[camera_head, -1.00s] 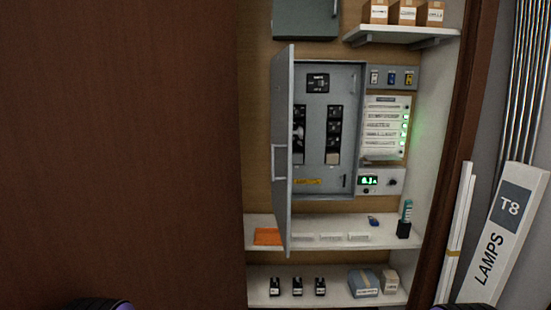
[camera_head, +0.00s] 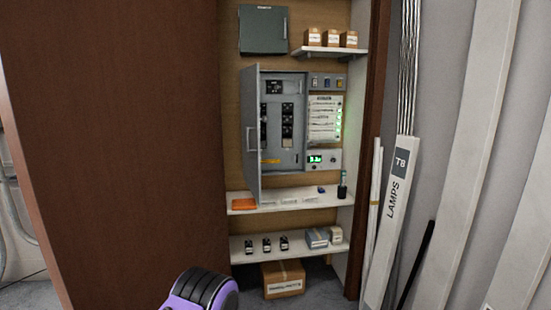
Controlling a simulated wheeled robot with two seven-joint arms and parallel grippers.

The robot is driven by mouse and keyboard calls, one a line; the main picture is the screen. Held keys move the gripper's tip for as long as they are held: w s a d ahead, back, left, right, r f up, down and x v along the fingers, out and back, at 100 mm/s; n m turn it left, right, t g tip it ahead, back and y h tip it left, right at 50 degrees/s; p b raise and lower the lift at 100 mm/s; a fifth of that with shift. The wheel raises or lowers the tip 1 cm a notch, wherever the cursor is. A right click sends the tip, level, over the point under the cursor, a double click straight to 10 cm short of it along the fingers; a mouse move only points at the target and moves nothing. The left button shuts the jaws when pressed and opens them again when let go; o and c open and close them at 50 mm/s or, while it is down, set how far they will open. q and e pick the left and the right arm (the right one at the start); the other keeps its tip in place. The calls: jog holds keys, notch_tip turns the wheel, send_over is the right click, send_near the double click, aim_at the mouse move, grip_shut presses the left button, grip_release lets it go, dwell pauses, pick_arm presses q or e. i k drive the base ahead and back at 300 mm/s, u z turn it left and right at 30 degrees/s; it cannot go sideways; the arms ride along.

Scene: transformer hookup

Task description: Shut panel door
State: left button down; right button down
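The grey panel door (camera_head: 251,135) stands open on the left side of the electrical panel (camera_head: 298,122). It swings out toward me, nearly edge-on, with a long handle (camera_head: 250,139) on its face. Inside the panel I see two columns of black breakers (camera_head: 287,121) and a yellow label low down. A purple and black part of my own arm shows at the bottom of the view. Neither gripper's fingers are in view, and nothing touches the door.
A large brown door (camera_head: 120,140) fills the left. Shelves below the panel hold an orange item (camera_head: 244,204), black modules (camera_head: 267,245) and boxes. A cardboard box (camera_head: 283,278) sits on the floor. A lamp carton (camera_head: 391,225) and long tubes lean at the right.

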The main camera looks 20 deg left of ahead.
aim_at(250, 84)
jog(key=z, duration=0.35)
jog(key=i, duration=1.55)
jog(key=u, duration=0.75)
